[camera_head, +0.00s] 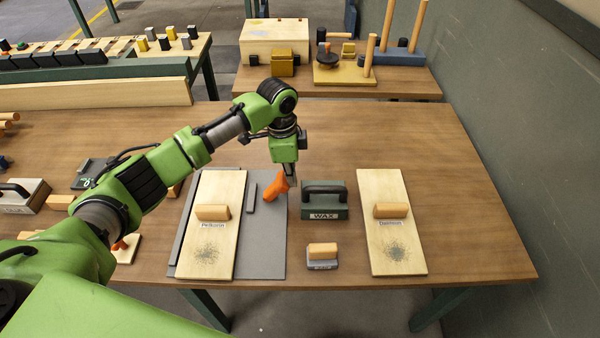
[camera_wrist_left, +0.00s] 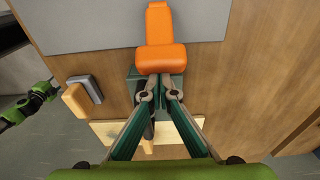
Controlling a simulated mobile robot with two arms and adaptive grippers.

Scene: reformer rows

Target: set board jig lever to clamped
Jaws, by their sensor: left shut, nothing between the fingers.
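The board jig is a flat grey plate (camera_head: 266,262) under a pale board (camera_head: 222,250) at the centre left of the table. Its orange lever (camera_head: 276,187) stands at the plate's right edge, and it also shows large in the left wrist view (camera_wrist_left: 160,30). My left gripper (camera_head: 291,181) points down just right of the lever, with its fingers shut and empty. In the left wrist view its fingertips (camera_wrist_left: 158,88) are close to the lever's near end; I cannot tell whether they touch.
A dark green WAX block (camera_head: 325,211) stands close right of the gripper. A small wood-handled tool (camera_head: 322,263) lies in front of it. Another pale board (camera_head: 404,260) lies further right. A grey bar (camera_head: 252,198) lies on the plate. The table's right side is clear.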

